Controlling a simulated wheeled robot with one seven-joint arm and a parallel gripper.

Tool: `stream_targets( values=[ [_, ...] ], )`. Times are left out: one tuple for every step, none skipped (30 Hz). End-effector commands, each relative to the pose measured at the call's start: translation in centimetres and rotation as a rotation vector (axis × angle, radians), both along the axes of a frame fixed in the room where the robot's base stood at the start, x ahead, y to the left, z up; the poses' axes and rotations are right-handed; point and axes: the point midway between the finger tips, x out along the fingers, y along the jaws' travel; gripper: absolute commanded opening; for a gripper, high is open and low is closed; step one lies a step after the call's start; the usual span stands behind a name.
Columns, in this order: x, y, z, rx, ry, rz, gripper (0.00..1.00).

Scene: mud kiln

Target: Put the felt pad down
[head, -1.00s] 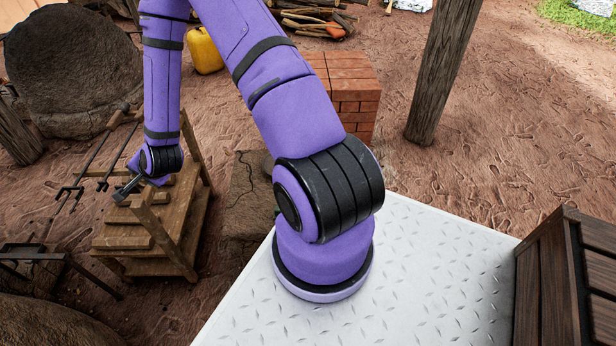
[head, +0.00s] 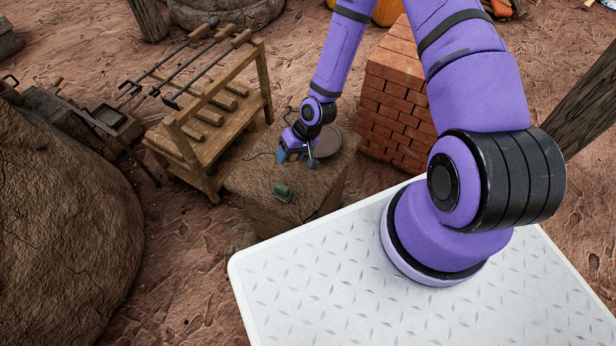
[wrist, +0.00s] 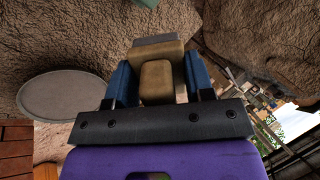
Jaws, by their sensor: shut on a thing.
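My gripper (head: 297,154) is at the mud block (head: 250,186), beside a round grey disc (head: 328,143). In the wrist view the two blue fingers of my gripper (wrist: 158,74) are shut on the felt pad (wrist: 156,80), a tan block with a raised tan grip and a grey layer at its far edge. The pad is mostly hidden by my gripper in the head view. I cannot tell whether it touches the block's top. The disc also shows at the left of the wrist view (wrist: 65,95).
A small green thing (head: 283,190) lies on the block near its front. A wooden rack (head: 205,140) with long tools stands to the left, and a red brick stack (head: 400,95) behind to the right. A large mud dome (head: 60,210) fills the left.

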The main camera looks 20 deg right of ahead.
Motion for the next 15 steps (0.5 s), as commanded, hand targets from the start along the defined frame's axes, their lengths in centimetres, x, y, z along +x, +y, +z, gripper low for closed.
stream_targets(
  values=[
    [-1.2, 0.6, -1.0, -0.03, 0.006, 0.119, 0.29],
    [-1.8, 0.8, -1.5, -0.046, 0.004, 0.19, 0.29],
    [-2.6, 1.0, -2.1, -0.068, 0.002, 0.277, 0.29],
    [-3.1, 1.1, -2.5, -0.083, 0.0, 0.339, 0.29],
    [-3.7, 1.2, -2.9, -0.097, -0.002, 0.4, 0.29],
    [-4.4, 1.3, -3.4, -0.116, -0.008, 0.478, 0.29],
    [-4.9, 1.3, -3.8, -0.128, -0.012, 0.535, 0.29],
    [-5.4, 1.3, -4.1, -0.142, -0.017, 0.589, 0.29],
    [-6.0, 1.3, -4.6, -0.157, -0.025, 0.658, 0.29],
    [-6.4, 1.3, -4.9, -0.169, -0.032, 0.709, 0.29],
    [-6.8, 1.3, -5.2, -0.181, -0.038, 0.759, 0.29],
    [-7.4, 1.3, -5.5, -0.195, -0.048, 0.824, 0.29],
    [-7.8, 1.2, -5.8, -0.205, -0.056, 0.871, 0.29],
    [-8.1, 1.2, -6.0, -0.215, -0.066, 0.918, 0.29],
    [-8.6, 1.1, -6.3, -0.228, -0.076, 0.98, 0.29]
  ],
)
